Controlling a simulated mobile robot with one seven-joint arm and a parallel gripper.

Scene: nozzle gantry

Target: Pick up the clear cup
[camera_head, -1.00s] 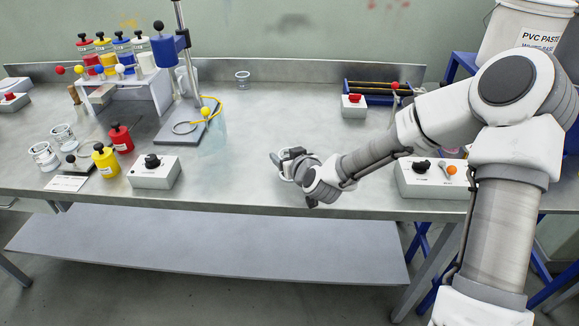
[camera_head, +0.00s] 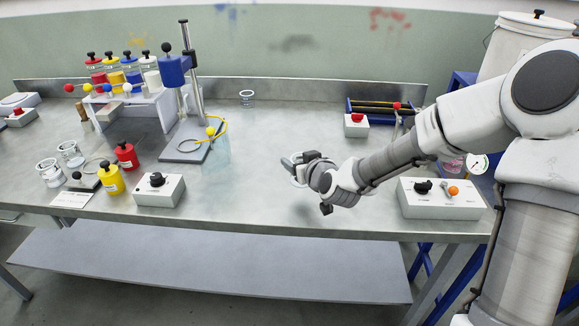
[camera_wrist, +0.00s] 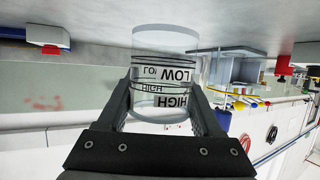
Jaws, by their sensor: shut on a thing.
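A clear cup (camera_wrist: 165,75) with black LOW and HIGH markings is between the two fingers of my gripper (camera_wrist: 167,100) in the wrist view. The fingers are shut on it from both sides. In the head view my gripper (camera_head: 294,167) is over the front middle of the steel bench, with a dark shadow below it. The held cup is small there and mostly hidden by the gripper. Another clear cup (camera_head: 247,98) stands at the back of the bench.
A control box (camera_head: 160,190) and red (camera_head: 126,156) and yellow (camera_head: 110,177) bottles stand left of my gripper. A stand (camera_head: 188,150) with a yellow tube is behind them. Another control box (camera_head: 442,198) is at the right. The bench middle is clear.

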